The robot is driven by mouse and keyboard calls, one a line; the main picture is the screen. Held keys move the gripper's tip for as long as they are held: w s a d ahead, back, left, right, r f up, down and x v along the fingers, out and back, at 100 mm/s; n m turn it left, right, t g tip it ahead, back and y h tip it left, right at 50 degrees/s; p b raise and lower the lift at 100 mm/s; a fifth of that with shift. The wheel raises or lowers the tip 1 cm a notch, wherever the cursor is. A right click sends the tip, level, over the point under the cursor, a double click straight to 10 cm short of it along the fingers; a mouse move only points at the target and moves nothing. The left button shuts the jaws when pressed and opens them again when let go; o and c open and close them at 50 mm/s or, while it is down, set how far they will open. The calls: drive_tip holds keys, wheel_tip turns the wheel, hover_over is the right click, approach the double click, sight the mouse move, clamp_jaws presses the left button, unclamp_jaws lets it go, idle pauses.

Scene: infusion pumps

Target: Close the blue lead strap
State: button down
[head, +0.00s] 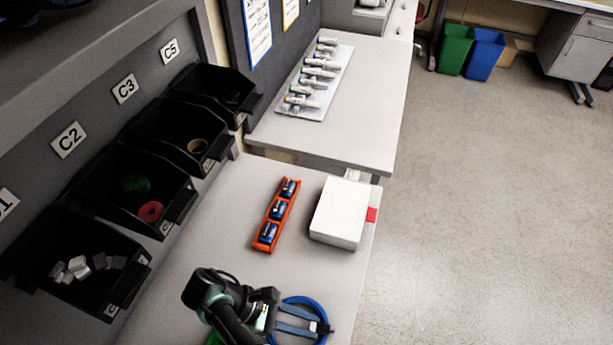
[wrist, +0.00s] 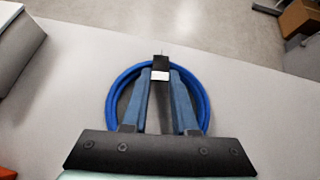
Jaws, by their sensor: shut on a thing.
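The blue lead (head: 304,299) lies coiled in a ring on the grey bench near its front edge; the ring also shows in the wrist view (wrist: 115,96). Its strap (wrist: 161,63) is a small black band with a white patch, at the far side of the ring. It shows as a dark piece in the head view (head: 323,328). My gripper (wrist: 160,76) reaches over the ring, its two blue-grey fingers on either side of the strap, shut on it. The fingertips partly hide the strap, and I cannot tell whether its ends are joined.
An orange rack (head: 273,222) with blue-labelled items and a white box (head: 339,211) stand further back on the bench. Black bins (head: 128,187) line the left side. A second table (head: 370,105) carries a tray of white devices. Open floor lies to the right.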

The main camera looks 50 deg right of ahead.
sight(322, 329)
drive_tip(key=shift+f, duration=0.1)
idle(0.3)
drive_tip(key=c, duration=0.7)
unclamp_jaws()
drive_tip(key=r+t+p, duration=0.1)
drive_tip(key=p, duration=0.1)
drive_tip(key=r+t+y+p, duration=0.1)
drive_tip(key=shift+s+d+p, duration=0.1)
drive_tip(key=shift+s+p, duration=0.25)
drive_tip(key=t, duration=0.1)
drive_tip(key=t+y+p, duration=0.1)
drive_tip(key=s+r+t+y+p, duration=0.1)
drive_tip(key=shift+d, duration=0.3)
drive_tip(key=shift+d+p+v, duration=0.2)
drive_tip(key=shift+p+v, duration=2)
drive_tip(key=shift+v, duration=4.2)
